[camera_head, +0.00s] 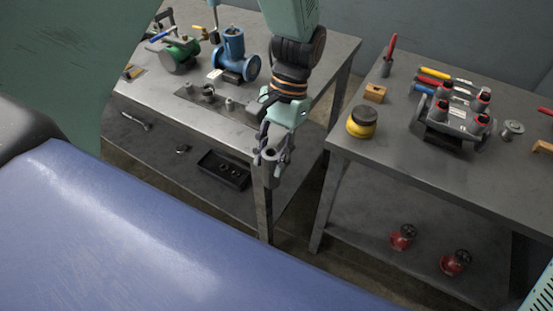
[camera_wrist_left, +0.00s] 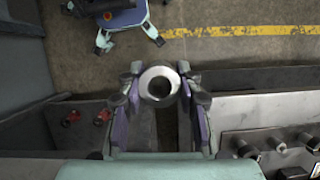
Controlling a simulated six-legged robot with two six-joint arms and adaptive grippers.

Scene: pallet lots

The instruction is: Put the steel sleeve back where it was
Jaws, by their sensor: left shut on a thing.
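The steel sleeve (camera_head: 270,168) is a short grey tube. My left gripper (camera_head: 271,156) is shut on it and holds it in the air, in front of the gap between the two tables. In the left wrist view, the sleeve (camera_wrist_left: 159,73) shows end-on as a bright ring between the fingers of my left gripper (camera_wrist_left: 160,90). A dark plate with several short metal cylinders (camera_head: 208,93) lies near the front edge of the left table (camera_head: 185,116), left of the gripper. Similar cylinders (camera_wrist_left: 274,146) show at the lower right of the wrist view. My right gripper is not in view.
A blue valve (camera_head: 234,52) and a green pump-like part (camera_head: 180,54) stand on the left table. A black tray (camera_head: 224,170) lies on its lower shelf. The right table (camera_head: 385,140) holds a yellow-and-black pot (camera_head: 362,122) and a grey manifold (camera_head: 447,126).

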